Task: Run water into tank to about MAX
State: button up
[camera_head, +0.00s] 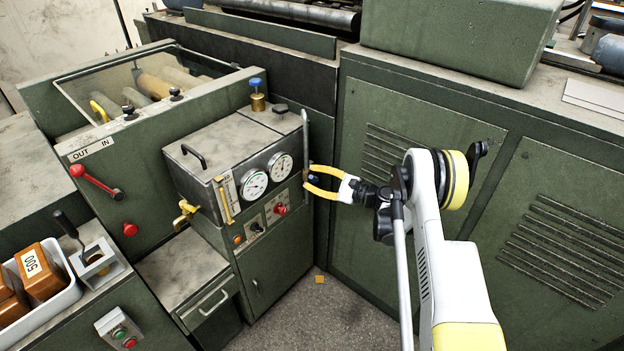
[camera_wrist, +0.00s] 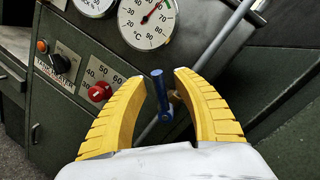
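The grey metal tank (camera_head: 235,150) has two round dials and a narrow upright sight gauge (camera_head: 226,200) with a label strip on its front. The water level and MAX mark are too small to read. A thin pipe (camera_head: 304,130) runs down the tank's right side. A small blue valve handle (camera_wrist: 159,92) stands at this pipe, and it shows as a dark blue spot in the head view (camera_head: 313,177). My gripper (camera_head: 309,179) is open, with its yellow fingers on either side of the handle. The wrist view shows gaps between handle and fingertips (camera_wrist: 160,75).
A brass tap with a yellow handle (camera_head: 186,214) sticks out at the tank's left. Below the dials are a red knob (camera_wrist: 99,92) and a black knob (camera_wrist: 60,64). Green cabinets (camera_head: 430,150) stand close behind my arm.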

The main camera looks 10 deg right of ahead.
jog(key=shift+c, duration=0.5)
grip_shut()
jog(key=shift+s+a+f+n+h, duration=0.25)
jog(key=shift+f+n+h, duration=0.3)
jog(key=shift+n, duration=0.9)
jog(key=shift+s+a+f+n+h, duration=0.1)
jog(key=shift+a+f+n+h, duration=0.15)
jog(key=shift+f+n, duration=0.9)
jog(key=shift+s+a+f+n+h, duration=0.25)
jog(key=shift+n+h, duration=0.25)
jog(key=shift+n, duration=1.3)
jog(key=shift+o, duration=0.5)
grip_release()
jog(key=shift+d, duration=0.1)
